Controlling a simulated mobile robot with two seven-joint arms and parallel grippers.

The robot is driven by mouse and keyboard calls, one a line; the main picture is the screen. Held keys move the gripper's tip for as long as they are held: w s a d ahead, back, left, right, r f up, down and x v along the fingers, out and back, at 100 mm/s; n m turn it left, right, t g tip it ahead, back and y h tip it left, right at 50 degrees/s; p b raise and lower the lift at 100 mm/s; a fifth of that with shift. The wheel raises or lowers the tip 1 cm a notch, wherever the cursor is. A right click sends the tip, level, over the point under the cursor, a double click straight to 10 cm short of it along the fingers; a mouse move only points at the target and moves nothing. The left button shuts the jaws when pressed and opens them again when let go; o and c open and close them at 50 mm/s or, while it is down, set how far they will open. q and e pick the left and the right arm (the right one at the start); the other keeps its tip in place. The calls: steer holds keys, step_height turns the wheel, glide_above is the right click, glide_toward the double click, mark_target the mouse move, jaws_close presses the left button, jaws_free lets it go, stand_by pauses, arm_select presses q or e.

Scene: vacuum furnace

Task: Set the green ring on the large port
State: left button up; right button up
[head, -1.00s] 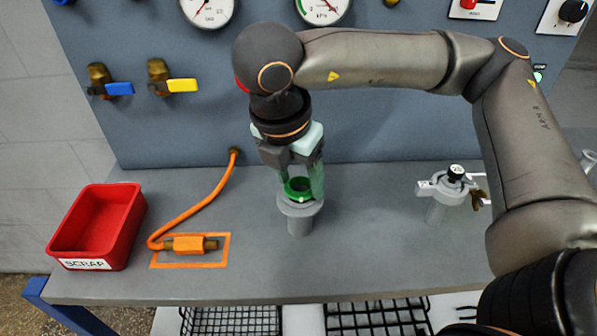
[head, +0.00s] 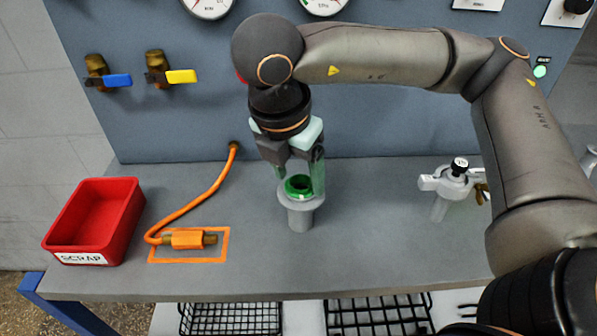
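The large port (head: 300,218) is a grey upright stub with a wide rim near the middle of the bench. The green ring (head: 298,187) is at its top, looking level and roughly centred over the rim. Whether it rests fully on the rim is hard to see. My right gripper (head: 300,184) points down from above, with one finger on each side of the ring. The fingers are close to the ring's edge, and I cannot tell whether they press on it. My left gripper is not in view.
A red scrap bin (head: 97,222) stands at the left. An orange hose with a fitting (head: 186,239) lies in an orange outline. A smaller port with a clamp (head: 448,188) stands at the right. A panel (head: 190,120) with valves and gauges rises behind.

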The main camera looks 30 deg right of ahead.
steer(key=shift+o, duration=0.7)
steer(key=shift+s+f, duration=0.1)
steer(key=shift+s, duration=0.15)
steer(key=p+v, duration=0.2)
steer(key=v, duration=1)
steer(key=shift+r, duration=0.2)
